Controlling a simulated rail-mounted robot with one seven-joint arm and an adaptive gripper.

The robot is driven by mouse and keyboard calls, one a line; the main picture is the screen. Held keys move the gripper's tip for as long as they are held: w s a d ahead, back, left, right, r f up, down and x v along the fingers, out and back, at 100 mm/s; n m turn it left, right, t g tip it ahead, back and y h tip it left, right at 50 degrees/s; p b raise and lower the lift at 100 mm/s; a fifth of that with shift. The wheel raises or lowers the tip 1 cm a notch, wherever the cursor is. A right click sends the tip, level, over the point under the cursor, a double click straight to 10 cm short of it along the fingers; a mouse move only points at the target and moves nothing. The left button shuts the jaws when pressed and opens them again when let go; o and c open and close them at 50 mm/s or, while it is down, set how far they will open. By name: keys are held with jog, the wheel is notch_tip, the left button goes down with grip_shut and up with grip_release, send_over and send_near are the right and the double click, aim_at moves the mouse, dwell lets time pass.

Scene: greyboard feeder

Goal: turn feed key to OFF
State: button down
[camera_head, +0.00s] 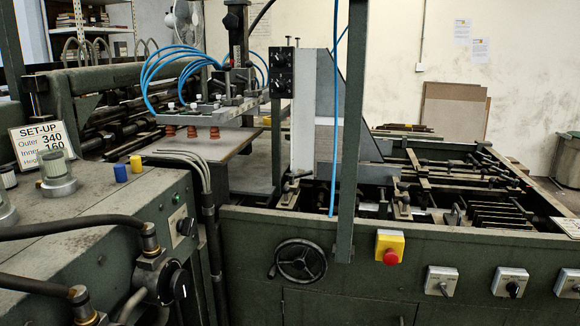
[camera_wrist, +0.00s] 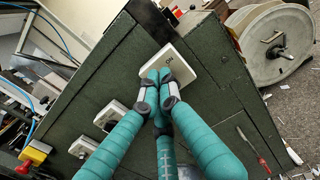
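My gripper (camera_wrist: 160,76) has teal fingers, and its tips are drawn together in front of a pale switch plate (camera_wrist: 187,62) on the green machine panel. Upside-down lettering that looks like ON shows on the plate beside the tips. The plate's key is hidden behind the fingertips, so I cannot tell its angle or whether it is gripped. In the head view this appears to be the switch plate (camera_head: 568,283) cut by the right edge. My gripper is not visible in the head view.
Two more switch plates (camera_head: 441,281) (camera_head: 510,282) sit left of it, then a yellow box with a red button (camera_head: 390,250). A handwheel (camera_head: 301,260) is further left. In the wrist view, a large reel (camera_wrist: 270,45) stands beside the panel, and a red-handled tool (camera_wrist: 262,163) lies near the floor.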

jog(key=shift+w+a+b, duration=0.45)
jog(key=shift+w+b, duration=0.05)
jog(key=shift+w, duration=0.05)
jog(key=shift+a+f, duration=0.15)
jog(key=shift+a, duration=0.1)
jog(key=shift+w+a+f+b, duration=0.1)
jog(key=shift+a+b, duration=0.15)
jog(key=shift+b, duration=0.1)
dwell(0.3)
jog(key=shift+d+r, duration=0.1)
jog(key=shift+r, duration=0.35)
jog(key=d+v, duration=0.1)
jog(key=v, duration=0.5)
jog(key=shift+a+b, duration=0.3)
jog(key=shift+b, duration=0.15)
jog(key=shift+s+f, duration=0.1)
jog(key=shift+s, duration=0.1)
